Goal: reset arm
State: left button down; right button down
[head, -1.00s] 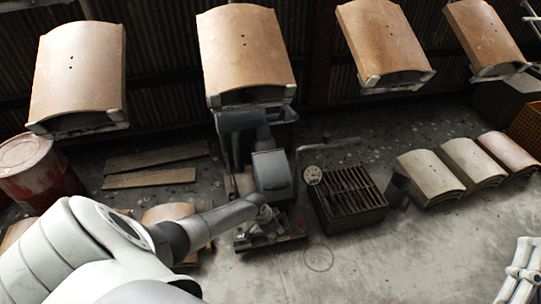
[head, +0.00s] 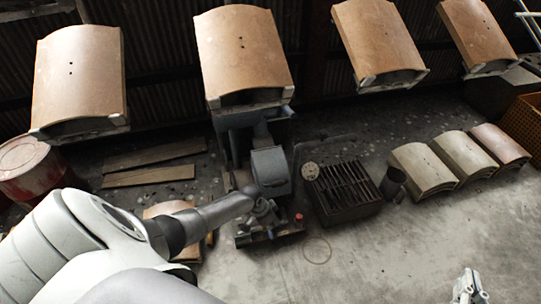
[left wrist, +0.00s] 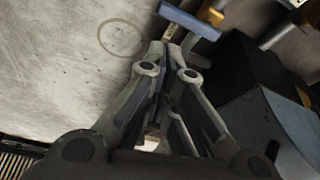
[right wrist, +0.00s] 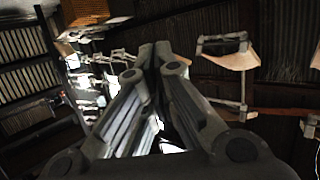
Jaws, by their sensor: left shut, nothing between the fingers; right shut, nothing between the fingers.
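My left gripper (head: 264,212) reaches in from the left in the head view, over the low base of the grey machine. Its fingers come together with nothing between them in the left wrist view (left wrist: 176,48). A blue bar and a yellow part show just beyond its tips; whether they touch I cannot tell. My right gripper (head: 468,284) shows at the bottom right of the head view, over bare floor. In the right wrist view (right wrist: 156,50) its fingers are shut and empty, with hanging panels and the corrugated wall beyond.
Curved tan panels (head: 243,50) hang in a row along the back. A grey machine (head: 270,168) stands in the middle, beside a dark grate (head: 346,190). Several curved panels (head: 424,168) stand on the floor at right. A red drum (head: 28,172) is at left. The front right floor is clear.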

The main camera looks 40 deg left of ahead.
jog(key=shift+s+d+f+g, duration=0.1)
jog(key=shift+s+f+g, duration=0.15)
jog(key=shift+f, duration=0.2)
jog(key=shift+s+d+f+g, duration=0.1)
jog(key=shift+s+f+g, duration=0.15)
jog(key=shift+f, duration=0.2)
